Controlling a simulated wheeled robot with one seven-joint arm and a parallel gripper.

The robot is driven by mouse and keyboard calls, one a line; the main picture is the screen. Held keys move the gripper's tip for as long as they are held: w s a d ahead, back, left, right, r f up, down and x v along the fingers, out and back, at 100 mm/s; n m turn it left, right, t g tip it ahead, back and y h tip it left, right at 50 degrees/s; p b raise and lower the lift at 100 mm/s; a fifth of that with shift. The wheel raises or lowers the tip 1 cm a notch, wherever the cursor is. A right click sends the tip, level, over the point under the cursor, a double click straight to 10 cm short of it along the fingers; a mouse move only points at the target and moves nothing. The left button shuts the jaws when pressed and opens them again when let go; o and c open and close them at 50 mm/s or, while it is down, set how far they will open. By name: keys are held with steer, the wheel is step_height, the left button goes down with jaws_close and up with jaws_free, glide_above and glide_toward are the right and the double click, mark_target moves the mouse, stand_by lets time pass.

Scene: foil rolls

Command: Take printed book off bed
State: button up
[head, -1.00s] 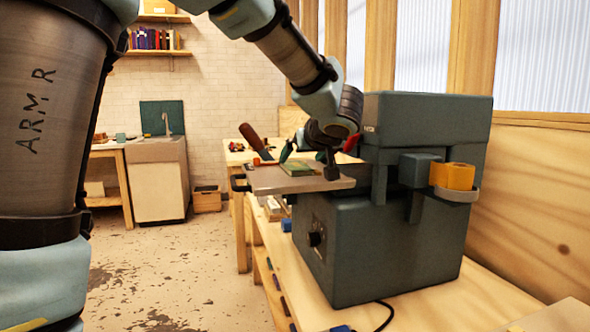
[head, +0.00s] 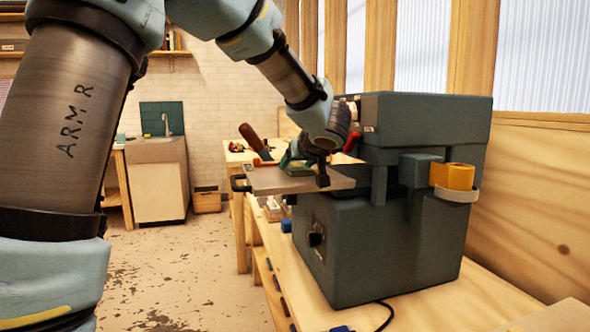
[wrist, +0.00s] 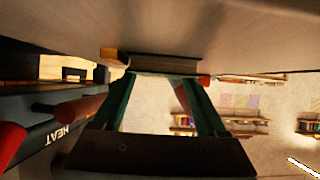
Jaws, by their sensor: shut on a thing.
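My gripper (head: 303,166) reaches down over the bed from the upper right and is shut on the book. In the wrist view the book (wrist: 165,63) shows edge-on between my fingertips (wrist: 163,78), close against the bed (wrist: 215,30), which fills the top. I cannot tell whether the book touches the bed or is just clear of it. My wrist and fingers partly hide the book in the head view.
The press's upper body stands close right of my wrist, with a red handle (head: 352,142). A wooden-handled tool (head: 250,136) stands behind the bed. An orange roll (head: 453,177) sits on the press's side. The floor (head: 205,265) left of the bench is clear.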

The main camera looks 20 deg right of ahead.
steer(key=c, duration=0.6)
steer(key=shift+r, duration=0.1)
